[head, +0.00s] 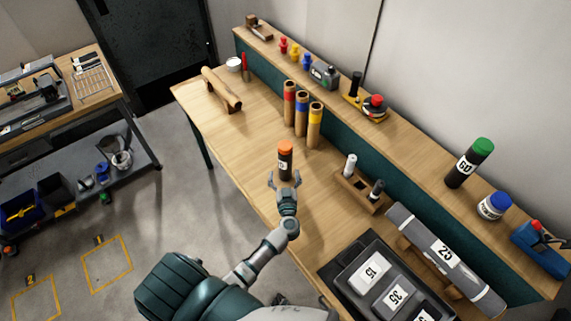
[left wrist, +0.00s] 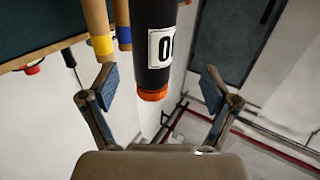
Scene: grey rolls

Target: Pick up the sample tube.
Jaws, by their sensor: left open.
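A dark tube (head: 285,163) with an orange cap and a white label stands upright on the wooden bench in the head view. In the left wrist view the same tube (left wrist: 153,60) appears upside down, its orange cap toward the middle of the picture and its other end cut off by the top edge. My left gripper (head: 284,179) is open and empty, just on the near side of the tube. In the left wrist view its fingers are spread to either side of the tube, with gaps on both sides. My right gripper is not in view.
Three cardboard tubes (head: 302,115) with coloured bands stand behind the orange-capped tube. A wooden holder (head: 350,190) with small cylinders is to its right. A black tray (head: 345,272) of numbered blocks and a grey roll (head: 420,240) lie nearer right. Bench left of the tube is clear.

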